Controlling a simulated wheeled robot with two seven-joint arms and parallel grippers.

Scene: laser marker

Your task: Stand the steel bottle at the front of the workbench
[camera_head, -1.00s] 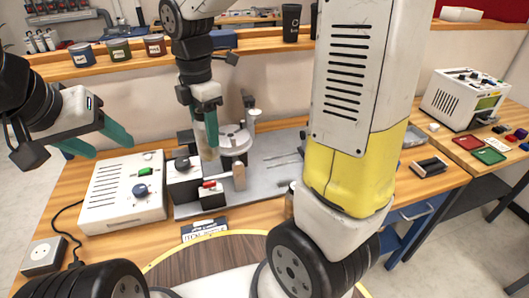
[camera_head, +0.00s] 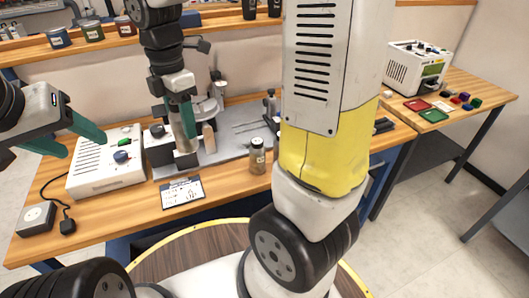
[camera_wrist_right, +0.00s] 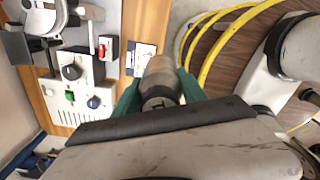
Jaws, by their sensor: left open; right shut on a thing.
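My right gripper (camera_head: 181,112) is shut on a grey-brown metallic cylinder, the steel bottle (camera_head: 185,142). In the right wrist view the bottle (camera_wrist_right: 157,78) sits between the two teal fingers. In the head view it hangs roughly upright in front of the grey machine plate, hiding part of the equipment behind it. Its clearance above the bench is hard to tell. The workbench (camera_head: 225,188) has bare wood along its front edge. My left gripper (camera_head: 65,137) is open and empty at the far left, near the white control box.
A white control box (camera_head: 105,163) and a clipboard (camera_head: 182,192) are on the bench's front left. A labelled jar (camera_head: 257,157) stands by the plate (camera_head: 228,145). A black-corded socket box (camera_head: 37,218) is at the left corner. Bare wood shows between clipboard and jar.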

